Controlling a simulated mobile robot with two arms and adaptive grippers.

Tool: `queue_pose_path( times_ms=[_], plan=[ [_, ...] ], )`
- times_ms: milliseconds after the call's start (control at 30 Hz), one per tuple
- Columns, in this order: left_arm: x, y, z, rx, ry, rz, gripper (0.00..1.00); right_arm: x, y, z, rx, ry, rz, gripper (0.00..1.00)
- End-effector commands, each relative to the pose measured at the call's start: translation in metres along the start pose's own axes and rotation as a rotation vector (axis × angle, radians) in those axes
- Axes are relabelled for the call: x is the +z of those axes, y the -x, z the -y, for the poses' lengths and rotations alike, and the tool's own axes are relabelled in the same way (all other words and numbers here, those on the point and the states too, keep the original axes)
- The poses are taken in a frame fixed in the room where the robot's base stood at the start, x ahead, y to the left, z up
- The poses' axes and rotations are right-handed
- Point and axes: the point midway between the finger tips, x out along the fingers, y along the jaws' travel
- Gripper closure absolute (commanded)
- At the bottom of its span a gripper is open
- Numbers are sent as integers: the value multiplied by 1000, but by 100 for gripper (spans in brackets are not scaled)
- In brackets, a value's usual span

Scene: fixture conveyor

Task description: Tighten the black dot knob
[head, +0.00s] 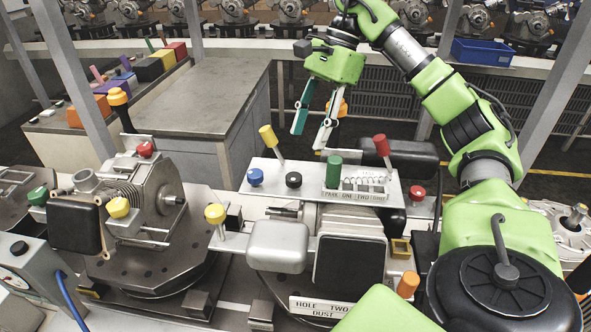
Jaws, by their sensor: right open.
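A small round black knob (293,180) sits on the white panel (274,194) on top of the middle fixture, just right of a blue knob (255,177). It is too small to tell whether it bears a dot. My right gripper (312,139) hangs above and behind the panel, fingers pointing down, apart and empty. It is clear of the black knob, up and slightly to the right in the picture. My left gripper is out of view.
A yellow-topped lever (268,136), a green handle (334,171) and a red-topped lever (382,146) stand up around the knob. Another fixture with a red knob (146,149) stands left. A grey cabinet (205,95) and blue bin (483,52) are behind.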

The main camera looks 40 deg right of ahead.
Motion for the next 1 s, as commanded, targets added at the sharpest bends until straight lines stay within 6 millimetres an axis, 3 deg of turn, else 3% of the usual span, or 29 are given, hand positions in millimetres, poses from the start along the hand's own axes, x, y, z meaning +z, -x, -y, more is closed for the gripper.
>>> queue_pose_path(
  times_ms=[33,100,433,700,1000],
  plan=[
    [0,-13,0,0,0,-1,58,-2,-18,0,5,2,0,58],
    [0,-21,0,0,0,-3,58,-2,-31,0,5,2,1,58],
    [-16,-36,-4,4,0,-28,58,-1,-79,-1,4,0,1,58],
    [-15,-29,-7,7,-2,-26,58,0,-99,0,1,-1,0,58],
    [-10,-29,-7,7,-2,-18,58,0,-102,0,0,0,1,58]
  ],
)
